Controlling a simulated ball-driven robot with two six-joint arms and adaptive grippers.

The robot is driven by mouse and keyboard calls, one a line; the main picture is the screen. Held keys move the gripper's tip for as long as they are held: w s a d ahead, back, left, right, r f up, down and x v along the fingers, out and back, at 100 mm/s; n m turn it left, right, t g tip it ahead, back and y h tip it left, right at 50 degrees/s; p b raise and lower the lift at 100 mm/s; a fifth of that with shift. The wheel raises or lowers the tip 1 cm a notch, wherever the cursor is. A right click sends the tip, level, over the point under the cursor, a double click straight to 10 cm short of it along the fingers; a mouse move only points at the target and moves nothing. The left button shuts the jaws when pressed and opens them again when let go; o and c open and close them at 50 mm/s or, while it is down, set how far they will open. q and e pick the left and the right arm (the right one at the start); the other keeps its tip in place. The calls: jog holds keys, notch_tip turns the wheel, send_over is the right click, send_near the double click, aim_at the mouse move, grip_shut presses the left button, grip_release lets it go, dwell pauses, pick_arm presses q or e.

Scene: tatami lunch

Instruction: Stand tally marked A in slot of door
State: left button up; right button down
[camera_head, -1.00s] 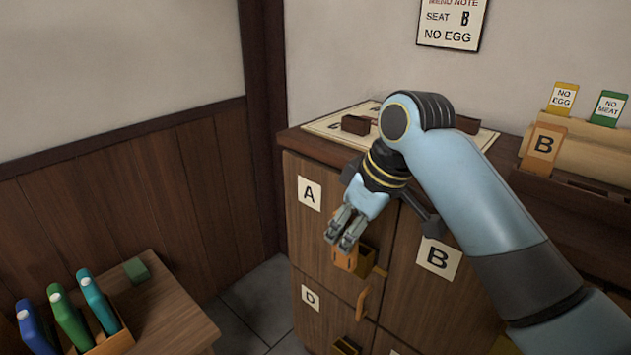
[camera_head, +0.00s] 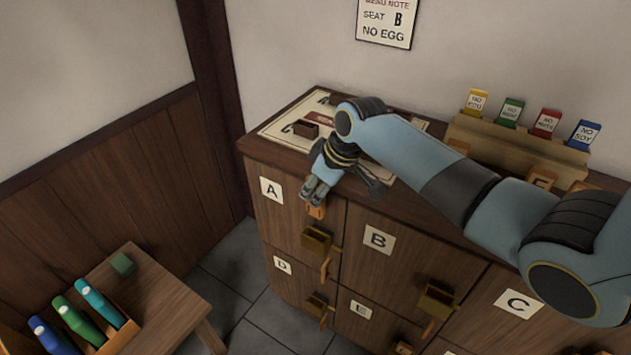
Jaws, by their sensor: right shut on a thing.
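My right gripper (camera_head: 314,192) is shut on a small orange-brown wooden tally (camera_head: 317,212), whose lower part shows below the fingertips. Any letter on it cannot be read. The tally is above the small brass slot box (camera_head: 316,240) on the door marked A (camera_head: 282,224), apart from it as far as I can tell. The door is shut, with its A label at upper left. My left gripper is not in view.
The cabinet top carries a printed sheet with dark blocks and a tag rack (camera_head: 480,130). A low table (camera_head: 165,300) stands at left.

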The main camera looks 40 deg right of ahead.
aim_at(314, 215)
jog(key=shift+f+b, duration=2.25)
jog(key=shift+b, duration=0.1)
jog(key=shift+f, duration=0.5)
jog(key=shift+f, duration=0.35)
jog(key=shift+f, duration=0.15)
jog(key=shift+f+b, duration=0.3)
jog(key=shift+f, duration=0.4)
jog(key=shift+f, duration=0.1)
jog(key=shift+f, duration=0.4)
